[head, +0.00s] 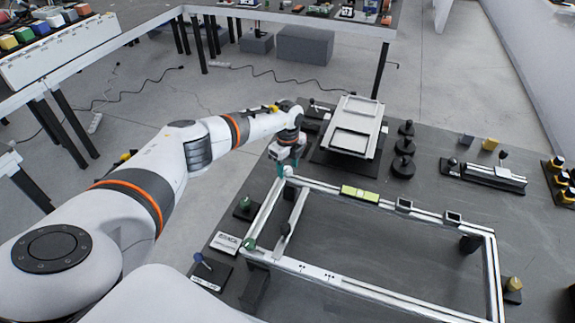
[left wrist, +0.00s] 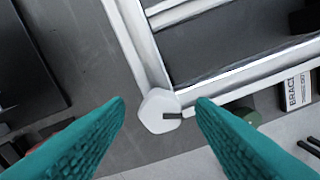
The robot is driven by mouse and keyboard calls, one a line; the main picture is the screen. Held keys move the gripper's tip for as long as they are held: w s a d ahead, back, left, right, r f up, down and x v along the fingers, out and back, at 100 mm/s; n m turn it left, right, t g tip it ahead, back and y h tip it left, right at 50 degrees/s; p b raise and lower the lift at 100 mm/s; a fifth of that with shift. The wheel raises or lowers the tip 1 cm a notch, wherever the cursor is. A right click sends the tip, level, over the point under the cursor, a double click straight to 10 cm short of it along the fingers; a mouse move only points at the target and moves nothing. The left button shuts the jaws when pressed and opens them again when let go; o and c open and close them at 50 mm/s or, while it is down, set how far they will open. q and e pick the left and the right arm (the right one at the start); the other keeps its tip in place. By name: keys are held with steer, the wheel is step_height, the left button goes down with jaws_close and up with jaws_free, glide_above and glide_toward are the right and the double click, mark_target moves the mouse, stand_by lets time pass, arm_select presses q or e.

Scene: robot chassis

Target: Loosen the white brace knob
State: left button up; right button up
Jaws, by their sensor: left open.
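The white brace knob (left wrist: 155,112) is a faceted white piece with a dark slot or mark, at a corner of the white rectangular frame (left wrist: 213,92). In the head view the knob (head: 289,172) shows small at the frame's upper left corner. My left gripper (head: 284,167) is above this corner with its fingers pointing down. In the left wrist view its two teal fingers (left wrist: 160,103) are open, one on each side of the knob, with gaps visible between. Whether the fingertips are level with the knob I cannot tell. My right gripper is not in view.
The frame (head: 345,283) lies on a dark table. A yellow-green level (head: 360,194) rests on its far bar. Green knobs (head: 245,202) and a labelled plate (head: 225,243) are at the left. A white tray-like fixture (head: 353,128) and black round pieces (head: 403,147) stand behind.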

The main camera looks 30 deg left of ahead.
mark_target(287, 169)
arm_select(q)
step_height(287, 169, up, 12)
steer(key=b, duration=0.3)
steer(key=shift+f, duration=0.1)
stand_by(0.5)
